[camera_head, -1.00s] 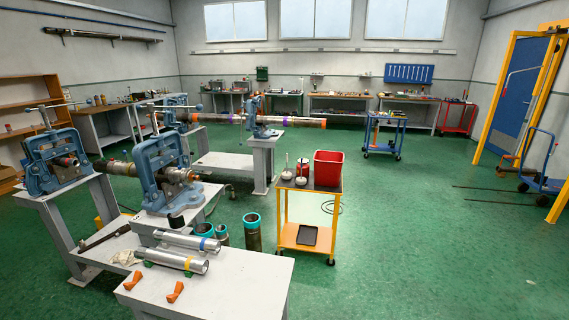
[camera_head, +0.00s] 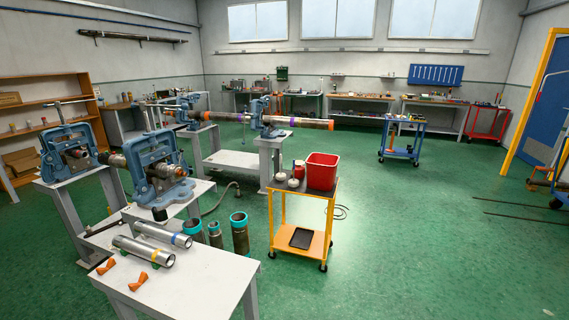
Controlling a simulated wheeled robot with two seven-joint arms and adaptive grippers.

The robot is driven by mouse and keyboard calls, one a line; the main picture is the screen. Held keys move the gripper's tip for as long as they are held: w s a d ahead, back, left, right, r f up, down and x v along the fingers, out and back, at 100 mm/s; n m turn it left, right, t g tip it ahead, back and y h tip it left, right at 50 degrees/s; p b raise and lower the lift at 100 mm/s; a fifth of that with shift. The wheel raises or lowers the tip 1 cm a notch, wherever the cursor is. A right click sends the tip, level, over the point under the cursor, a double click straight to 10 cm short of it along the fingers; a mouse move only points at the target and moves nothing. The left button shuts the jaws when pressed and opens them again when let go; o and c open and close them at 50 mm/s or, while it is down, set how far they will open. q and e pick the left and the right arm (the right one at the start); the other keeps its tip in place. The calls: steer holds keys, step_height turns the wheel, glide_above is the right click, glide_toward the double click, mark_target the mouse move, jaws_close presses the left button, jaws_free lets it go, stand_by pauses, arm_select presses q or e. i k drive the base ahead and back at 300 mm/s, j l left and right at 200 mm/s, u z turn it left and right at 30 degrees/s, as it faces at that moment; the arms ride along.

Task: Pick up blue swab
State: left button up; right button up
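I cannot make out a thing that is plainly a blue swab. A silver tube with a blue band (camera_head: 163,234) lies on the near white table (camera_head: 195,283). In front of it lies a silver tube with a yellow band (camera_head: 143,250). On the yellow cart (camera_head: 303,241), small white-topped items (camera_head: 281,178) and a small red container (camera_head: 299,170) stand beside a red bucket (camera_head: 322,172); the bucket's inside is hidden. Neither of my grippers is in view.
Blue pipe vises (camera_head: 155,166) on stands hold long pipes at the left. Dark pipes with teal rims (camera_head: 240,234) stand between the near table and the cart. A blue cart (camera_head: 401,141) stands farther back. Green floor (camera_head: 420,250) is open at the right.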

mark_target(293, 183)
steer(key=i+l, duration=0.15)
steer(key=l, duration=0.2)
steer(key=i+l+u, duration=0.15)
steer(key=i+l, duration=0.2)
steer(key=l, duration=0.3)
steer(key=i+l+u, duration=0.2)
steer(key=i+l, duration=0.25)
